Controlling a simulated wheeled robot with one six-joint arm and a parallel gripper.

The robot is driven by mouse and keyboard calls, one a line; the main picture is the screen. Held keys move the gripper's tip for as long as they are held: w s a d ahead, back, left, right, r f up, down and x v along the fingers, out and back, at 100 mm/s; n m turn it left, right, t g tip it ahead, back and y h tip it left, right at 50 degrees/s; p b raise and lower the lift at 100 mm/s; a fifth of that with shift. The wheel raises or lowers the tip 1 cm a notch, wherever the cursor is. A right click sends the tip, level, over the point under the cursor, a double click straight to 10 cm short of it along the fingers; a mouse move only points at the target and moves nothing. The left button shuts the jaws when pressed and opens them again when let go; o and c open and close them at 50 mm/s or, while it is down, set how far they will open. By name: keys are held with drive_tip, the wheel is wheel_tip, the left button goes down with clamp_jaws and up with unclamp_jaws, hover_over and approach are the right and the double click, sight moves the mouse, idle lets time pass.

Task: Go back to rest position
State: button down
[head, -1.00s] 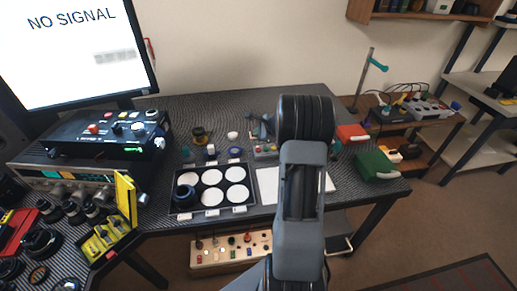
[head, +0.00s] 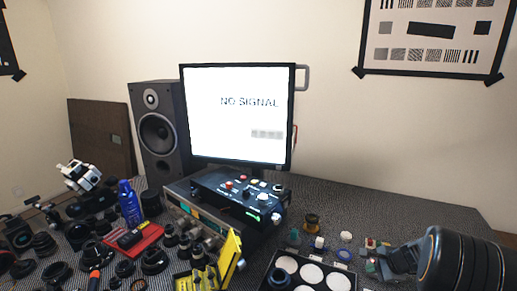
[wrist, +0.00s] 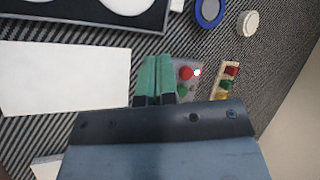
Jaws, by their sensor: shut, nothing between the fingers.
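My gripper shows in the wrist view (wrist: 155,80), with its two green fingers together and nothing seen between them. It is over the dark patterned table top, between a white sheet (wrist: 65,78) on the left and a small button box (wrist: 188,76) with red and green buttons on the right. In the head view my arm shows only at the lower right edge, and the fingertips cannot be made out there.
A black tray (head: 270,284) with white round pads is at the front. A monitor (head: 238,115) reading NO SIGNAL and a speaker (head: 157,130) stand behind. Lens parts crowd the left. A yellow stand (head: 229,256) is left of the tray. The back right table is clear.

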drive_tip(key=s+a+r+n+g+h+p, duration=0.2)
drive_tip(key=s+a+r+n+p, duration=0.3)
drive_tip(key=s+a+r+n, duration=1.3)
drive_tip(key=a+h, duration=0.1)
drive_tip(key=a, duration=0.3)
drive_tip(key=shift+s+r+h, duration=0.3)
drive_tip(key=shift+r, duration=0.05)
